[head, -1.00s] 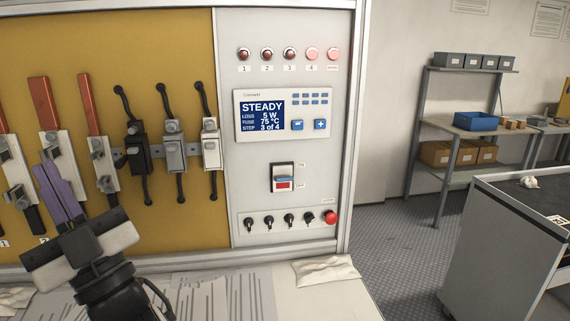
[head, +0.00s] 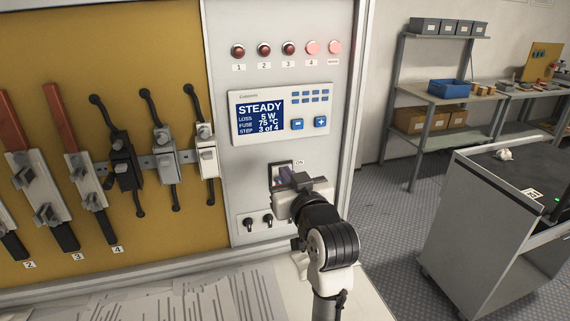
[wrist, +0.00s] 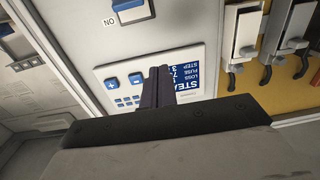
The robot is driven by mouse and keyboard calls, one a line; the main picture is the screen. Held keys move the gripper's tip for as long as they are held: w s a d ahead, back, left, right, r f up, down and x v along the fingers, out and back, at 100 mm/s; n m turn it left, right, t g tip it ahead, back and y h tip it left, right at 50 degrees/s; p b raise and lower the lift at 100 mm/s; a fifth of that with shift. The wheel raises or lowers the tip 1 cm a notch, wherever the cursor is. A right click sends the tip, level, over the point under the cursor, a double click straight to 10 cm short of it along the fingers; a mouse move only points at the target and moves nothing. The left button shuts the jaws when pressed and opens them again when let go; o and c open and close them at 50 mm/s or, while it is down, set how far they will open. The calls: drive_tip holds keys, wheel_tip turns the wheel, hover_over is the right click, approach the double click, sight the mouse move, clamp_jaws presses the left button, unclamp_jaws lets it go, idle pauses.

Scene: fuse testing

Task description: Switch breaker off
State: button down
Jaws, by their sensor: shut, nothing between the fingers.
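The breaker (head: 275,170) is a black-framed switch on the grey panel, below the display, with an ON label beside its top. My gripper covers most of it in the head view, so its lever position cannot be told. In the wrist view, part of the breaker (wrist: 133,13) shows at the top edge, near the upside-down ON label. My gripper (head: 286,178) is in front of the breaker in the head view. Its purple fingers (wrist: 157,75) are shut together and empty in the wrist view. I cannot tell whether they touch the breaker.
The display (head: 262,110) reads STEADY, 5 W, 75 °C, step 3 of 4. Indicator lamps (head: 288,48) line the panel top; small knobs (head: 249,223) sit below. Fuse holders (head: 165,155) stand left on the yellow board. A cart (head: 490,230) stands right.

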drive_tip(key=shift+w+d+f+m+g+h, duration=0.1)
drive_tip(key=shift+d+f+m+g+h, duration=0.15)
drive_tip(key=shift+d, duration=0.5)
drive_tip(key=shift+w+d+f+m+g+h, duration=0.15)
drive_tip(key=shift+d+f, duration=0.2)
drive_tip(key=shift+d, duration=0.35)
drive_tip(key=x, duration=1)
drive_tip(key=shift+r, duration=0.1)
drive_tip(key=f, duration=0.1)
drive_tip(key=s+f, duration=0.1)
drive_tip(key=f, duration=0.1)
drive_tip(key=shift+s+d+f, duration=0.25)
drive_tip(key=shift+s+f, duration=0.1)
drive_tip(key=shift+f, duration=0.05)
drive_tip(key=shift+w+f+b, duration=0.1)
drive_tip(key=shift+f+b, duration=0.05)
drive_tip(key=shift+b, duration=0.35)
drive_tip(key=shift+f+b, duration=0.1)
drive_tip(key=shift+b, duration=0.2)
